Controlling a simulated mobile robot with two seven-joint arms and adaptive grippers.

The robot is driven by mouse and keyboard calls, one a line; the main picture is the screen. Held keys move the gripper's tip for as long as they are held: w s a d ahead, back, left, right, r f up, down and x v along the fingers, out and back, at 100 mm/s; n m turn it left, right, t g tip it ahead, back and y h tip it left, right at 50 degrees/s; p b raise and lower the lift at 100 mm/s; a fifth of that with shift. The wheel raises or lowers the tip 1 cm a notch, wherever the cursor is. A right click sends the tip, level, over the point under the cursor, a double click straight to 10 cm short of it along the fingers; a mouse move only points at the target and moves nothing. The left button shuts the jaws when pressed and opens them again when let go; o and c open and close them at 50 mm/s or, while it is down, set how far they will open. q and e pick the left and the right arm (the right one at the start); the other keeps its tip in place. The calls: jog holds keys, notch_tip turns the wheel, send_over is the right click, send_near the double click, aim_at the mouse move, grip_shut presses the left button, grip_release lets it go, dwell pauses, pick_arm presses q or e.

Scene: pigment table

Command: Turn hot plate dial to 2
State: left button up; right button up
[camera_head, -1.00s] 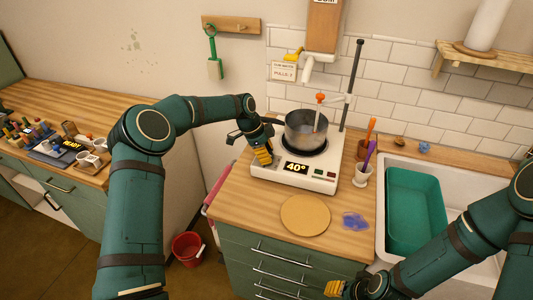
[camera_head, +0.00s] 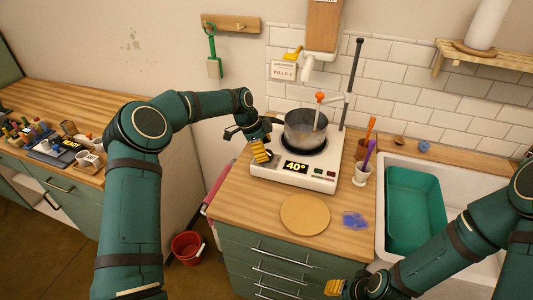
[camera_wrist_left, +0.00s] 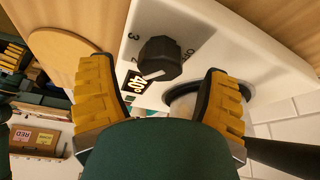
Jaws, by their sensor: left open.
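The white hot plate (camera_head: 318,182) stands on the wooden counter, its front display reading 40°. Its black dial (camera_wrist_left: 160,60) shows in the left wrist view, with printed numbers around it, a 3 among them. In the head view my left gripper hides the dial. My left gripper (camera_head: 262,151) is at the hot plate's left side. In the left wrist view its yellow fingers (camera_wrist_left: 168,95) are apart, one on each side of the dial, with gaps showing. A metal pot (camera_head: 305,130) sits on the plate.
A round wooden board (camera_head: 305,214) and a blue-purple patch (camera_head: 355,221) lie in front of the hot plate. A white cup (camera_head: 361,177) with a purple tool stands to its right, before the sink with a green basin (camera_head: 416,210). A stand rod (camera_head: 352,85) rises behind.

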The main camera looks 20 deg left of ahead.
pick_arm(q)
jog(key=w+v, duration=0.1)
jog(key=v, duration=0.9)
jog(key=shift+s, duration=0.5)
